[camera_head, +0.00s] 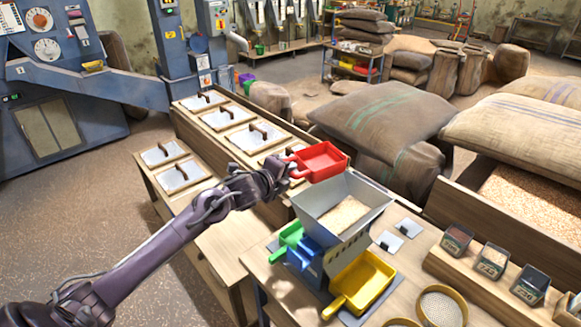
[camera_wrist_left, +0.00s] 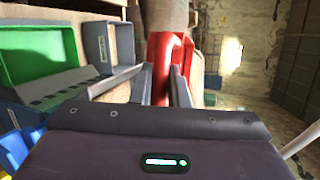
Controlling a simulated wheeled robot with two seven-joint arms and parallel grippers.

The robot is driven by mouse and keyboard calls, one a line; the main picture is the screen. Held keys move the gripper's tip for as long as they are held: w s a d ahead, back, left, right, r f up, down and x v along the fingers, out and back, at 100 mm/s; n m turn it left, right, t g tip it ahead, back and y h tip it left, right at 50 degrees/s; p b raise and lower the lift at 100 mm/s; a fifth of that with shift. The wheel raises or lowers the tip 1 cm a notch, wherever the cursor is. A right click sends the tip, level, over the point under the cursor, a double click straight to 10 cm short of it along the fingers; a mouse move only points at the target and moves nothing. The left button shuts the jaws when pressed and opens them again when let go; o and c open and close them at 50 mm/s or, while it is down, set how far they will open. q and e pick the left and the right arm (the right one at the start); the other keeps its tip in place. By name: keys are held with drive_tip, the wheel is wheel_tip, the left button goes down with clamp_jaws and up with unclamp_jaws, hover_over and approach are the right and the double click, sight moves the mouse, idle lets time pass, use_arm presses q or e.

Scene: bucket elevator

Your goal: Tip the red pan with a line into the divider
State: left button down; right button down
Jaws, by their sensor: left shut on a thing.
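The red pan (camera_head: 320,161) is held in the air by its handle, just behind and above the grey hopper-shaped divider (camera_head: 375,216). No grain shows inside the pan, and I cannot make out a line on it. My left gripper (camera_head: 291,169) is shut on the red handle, which shows between its fingers in the left wrist view (camera_wrist_left: 163,72). The divider's open top holds some pale grain (camera_head: 344,214). A green pan (camera_head: 287,240) is at its left and a yellow pan (camera_head: 362,283) at its front right. My right gripper is not in view.
A blue piece (camera_head: 305,260) stands between the green and yellow pans. Lidded bins (camera_head: 228,117) lie behind my left arm. Large sacks (camera_head: 380,115) stand behind the divider. Sample boxes (camera_head: 493,260) and a round sieve (camera_head: 441,308) are at the right.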

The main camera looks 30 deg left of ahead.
use_arm(q)
drive_tip(key=shift+w+f, duration=0.1)
drive_tip(key=shift+r, duration=2.1)
